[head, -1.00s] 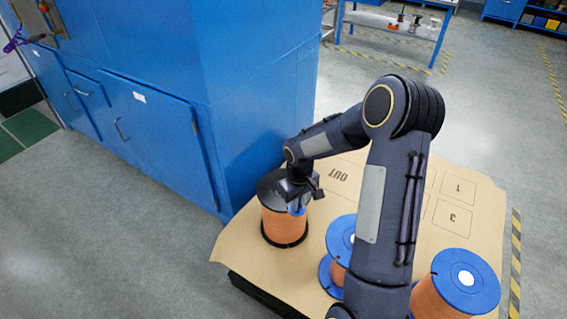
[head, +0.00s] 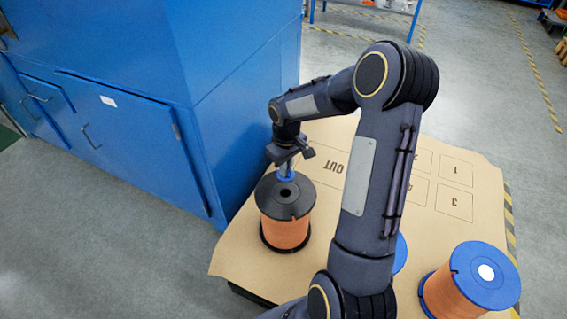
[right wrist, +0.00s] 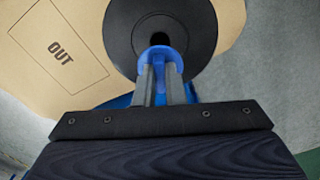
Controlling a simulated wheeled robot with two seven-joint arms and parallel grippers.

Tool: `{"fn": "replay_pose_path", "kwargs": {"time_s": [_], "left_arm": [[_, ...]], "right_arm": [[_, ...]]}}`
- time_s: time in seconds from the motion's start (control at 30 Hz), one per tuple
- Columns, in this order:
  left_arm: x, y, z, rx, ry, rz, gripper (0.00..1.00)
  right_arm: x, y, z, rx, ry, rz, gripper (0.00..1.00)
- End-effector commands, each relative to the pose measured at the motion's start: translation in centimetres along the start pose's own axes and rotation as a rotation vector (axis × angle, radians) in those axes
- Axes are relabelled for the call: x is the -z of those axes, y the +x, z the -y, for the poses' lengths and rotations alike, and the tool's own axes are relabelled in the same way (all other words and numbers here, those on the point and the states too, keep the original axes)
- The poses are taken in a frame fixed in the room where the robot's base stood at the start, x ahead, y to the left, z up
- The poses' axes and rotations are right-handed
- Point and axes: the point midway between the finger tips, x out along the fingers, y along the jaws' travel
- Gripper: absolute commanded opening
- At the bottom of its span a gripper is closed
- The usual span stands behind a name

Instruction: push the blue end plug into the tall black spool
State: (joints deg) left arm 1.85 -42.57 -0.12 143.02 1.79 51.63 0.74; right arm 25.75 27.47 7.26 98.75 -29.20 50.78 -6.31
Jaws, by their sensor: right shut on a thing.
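The tall black spool (head: 286,232) stands upright on the board, with black flanges and orange winding. A dark centre hole shows in its top flange. My right gripper (head: 287,168) points down over the far part of the spool's top. It is shut on the blue end plug (head: 286,178), which appears above the flange, behind the hole in the head view. In the right wrist view the plug (right wrist: 160,57) sits between the fingertips, just before the hole of the black flange (right wrist: 120,38). Whether it touches the flange is unclear. My left gripper is not in view.
A spool with blue flanges (head: 470,280) stands at the right, and another is mostly hidden behind my right arm. The tan board (head: 330,140) has printed squares and an OUT box. A blue cabinet (head: 130,110) stands close at the left of the board.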

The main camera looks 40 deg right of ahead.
Motion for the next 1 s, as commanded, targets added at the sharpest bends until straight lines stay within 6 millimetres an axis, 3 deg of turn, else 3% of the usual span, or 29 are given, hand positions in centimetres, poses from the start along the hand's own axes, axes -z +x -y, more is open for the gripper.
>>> {"fn": "replay_pose_path", "kwargs": {"time_s": [0.6, 1.0], "left_arm": [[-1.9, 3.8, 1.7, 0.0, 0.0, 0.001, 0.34], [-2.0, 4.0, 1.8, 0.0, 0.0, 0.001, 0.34]], "right_arm": [[0.0, 5.9, 0.0, 0.001, 0.0, 0.001, 0.0], [0.0, 6.4, 0.0, 0.001, 0.0, 0.0, 0.0]]}}
